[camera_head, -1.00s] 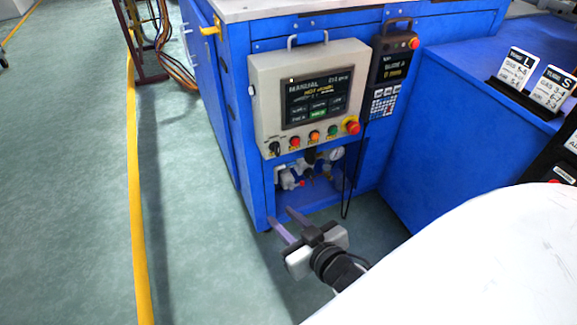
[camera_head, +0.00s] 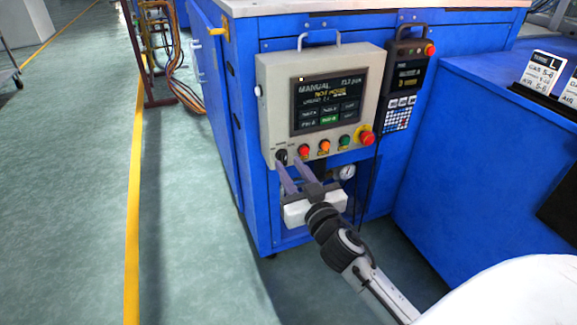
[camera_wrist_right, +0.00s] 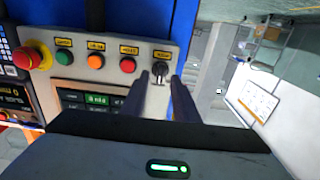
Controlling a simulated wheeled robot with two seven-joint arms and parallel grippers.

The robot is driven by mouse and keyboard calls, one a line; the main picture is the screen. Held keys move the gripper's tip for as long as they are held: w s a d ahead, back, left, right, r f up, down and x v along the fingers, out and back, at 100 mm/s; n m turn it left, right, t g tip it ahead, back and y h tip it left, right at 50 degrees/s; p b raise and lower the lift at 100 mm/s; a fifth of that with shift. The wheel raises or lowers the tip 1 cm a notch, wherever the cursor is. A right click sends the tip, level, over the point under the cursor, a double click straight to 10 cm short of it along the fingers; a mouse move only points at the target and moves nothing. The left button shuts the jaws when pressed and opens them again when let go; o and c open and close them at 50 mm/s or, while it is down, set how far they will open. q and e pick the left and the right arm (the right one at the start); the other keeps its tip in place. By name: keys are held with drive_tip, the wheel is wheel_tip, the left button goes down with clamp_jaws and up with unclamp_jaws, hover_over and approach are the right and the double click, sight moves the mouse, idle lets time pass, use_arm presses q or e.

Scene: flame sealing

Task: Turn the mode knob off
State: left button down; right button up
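The mode knob is a small black rotary knob (camera_head: 281,155) at the lower left corner of the grey control panel (camera_head: 262,110). It also shows in the right wrist view (camera_wrist_right: 160,68), under a small label too blurred to read. My right gripper (camera_head: 288,165) is just in front of the knob with its two fingers apart. In the right wrist view the fingertips (camera_wrist_right: 160,82) stand on either side of the knob, and I see no clear contact. The panel screen (camera_head: 328,100) reads MANUAL. My left gripper is not in view.
Red (camera_head: 303,150), orange (camera_head: 324,147) and green (camera_head: 344,142) buttons and a red emergency stop (camera_head: 366,138) sit right of the knob. A handheld pendant (camera_head: 404,75) hangs right of the panel. A gauge (camera_head: 346,172) is below. The floor at left is open.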

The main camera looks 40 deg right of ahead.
drive_tip(key=shift+x, duration=1)
drive_tip(key=shift+c, duration=0.4)
clamp_jaws()
